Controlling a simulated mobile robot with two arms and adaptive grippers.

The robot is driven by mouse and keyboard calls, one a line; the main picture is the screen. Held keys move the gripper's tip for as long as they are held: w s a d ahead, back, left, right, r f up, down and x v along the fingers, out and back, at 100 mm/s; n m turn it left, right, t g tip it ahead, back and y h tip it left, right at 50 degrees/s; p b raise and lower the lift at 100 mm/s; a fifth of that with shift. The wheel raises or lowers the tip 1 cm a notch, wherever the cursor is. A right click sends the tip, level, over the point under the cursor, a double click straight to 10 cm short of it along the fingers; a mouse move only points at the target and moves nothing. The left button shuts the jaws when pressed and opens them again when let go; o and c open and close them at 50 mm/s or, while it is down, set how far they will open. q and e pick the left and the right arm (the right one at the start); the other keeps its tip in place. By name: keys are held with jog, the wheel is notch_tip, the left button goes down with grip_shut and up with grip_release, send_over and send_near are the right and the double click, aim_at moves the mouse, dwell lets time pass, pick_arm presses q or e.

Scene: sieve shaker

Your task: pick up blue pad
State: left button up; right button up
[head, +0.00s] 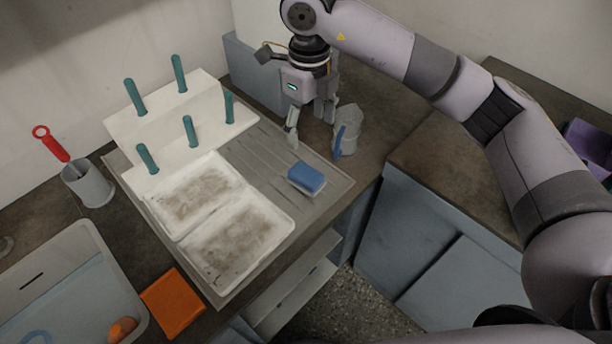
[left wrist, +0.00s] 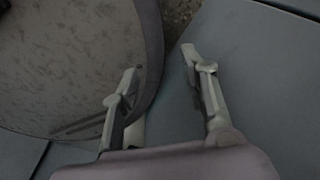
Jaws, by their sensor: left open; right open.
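The blue pad (head: 306,177) has a blue top and a pale underside. It lies on the grey ridged drainboard (head: 268,158), to the right of the two white trays. My right gripper (head: 308,128) is open and empty, above and behind the pad near the back of the drainboard, apart from it. My left gripper shows only in the left wrist view (left wrist: 162,85). It is open with nothing between its fingers, and the pad is not in that view.
A grey jug with a blue handle (head: 348,130) stands close to the right gripper.

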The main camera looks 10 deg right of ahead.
jog(key=p, duration=0.2)
send_over(308, 174)
jog(key=f, duration=1.1)
jog(key=shift+s+f, duration=0.2)
jog(key=shift+f, duration=0.05)
notch_tip(308, 174, down, 4)
jog(key=shift+w+f+p, duration=0.1)
jog(key=shift+p, duration=0.8)
jog(key=shift+f, duration=0.55)
jog(key=shift+c, duration=0.4)
jog(key=shift+w, duration=0.1)
jog(key=c, duration=1.1)
jog(key=shift+c, duration=0.2)
jog(key=shift+r, duration=0.1)
notch_tip(308, 174, up, 20)
jog(key=b, duration=0.3)
